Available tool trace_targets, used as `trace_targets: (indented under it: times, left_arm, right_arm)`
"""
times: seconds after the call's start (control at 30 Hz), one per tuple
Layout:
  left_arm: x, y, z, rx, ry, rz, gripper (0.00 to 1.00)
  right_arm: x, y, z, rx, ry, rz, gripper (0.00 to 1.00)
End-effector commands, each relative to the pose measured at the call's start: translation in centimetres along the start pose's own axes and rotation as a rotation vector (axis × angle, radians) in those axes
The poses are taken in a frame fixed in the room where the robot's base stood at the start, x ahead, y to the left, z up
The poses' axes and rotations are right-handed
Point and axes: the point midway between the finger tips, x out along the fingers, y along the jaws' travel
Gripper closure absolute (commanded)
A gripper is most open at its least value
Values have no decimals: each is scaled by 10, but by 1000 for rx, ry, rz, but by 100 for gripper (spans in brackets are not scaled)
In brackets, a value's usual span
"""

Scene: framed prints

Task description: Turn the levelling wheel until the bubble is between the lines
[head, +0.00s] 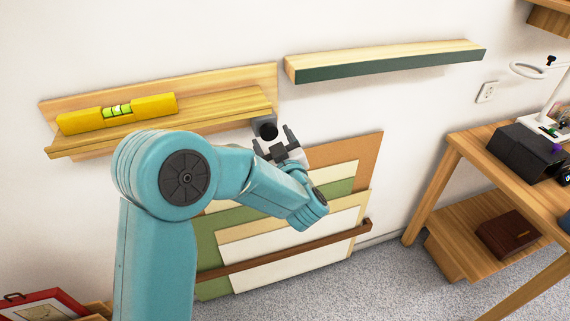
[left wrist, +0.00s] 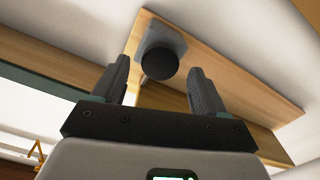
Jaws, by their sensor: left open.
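A yellow spirit level (head: 155,106) lies on a wooden picture ledge (head: 215,105) on the wall in the head view. Its green vial (head: 117,110) faces me, but the bubble's place between the lines is too small to tell. A dark round levelling wheel (head: 266,129) sits under the ledge's right end. In the left wrist view the wheel (left wrist: 159,62) shows as a black knob on a grey mount. My left gripper (head: 274,141) is open just below the wheel. In the left wrist view its fingers (left wrist: 159,75) stand either side of the knob, apart from it in the picture.
A second, green-fronted ledge (head: 390,66) hangs to the right. A wooden table (head: 490,150) with a black box (head: 525,150) stands at the right.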

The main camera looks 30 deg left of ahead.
Motion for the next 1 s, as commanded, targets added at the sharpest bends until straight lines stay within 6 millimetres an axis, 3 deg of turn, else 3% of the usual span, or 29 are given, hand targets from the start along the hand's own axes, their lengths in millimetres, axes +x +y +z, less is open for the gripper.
trace_targets:
  times: [0.3,0.5,0.7,1.0]
  left_arm:
    - [-86,1,2,1,-2,7,27]
    - [-123,1,1,0,-1,4,27]
    - [-138,0,0,0,0,1,27]
    - [-139,0,0,0,0,0,27]
  right_arm:
    - [12,4,0,0,0,0,57]
    - [15,6,0,0,0,0,57]
    - [16,6,0,0,0,0,57]
    - [16,6,0,0,0,0,57]
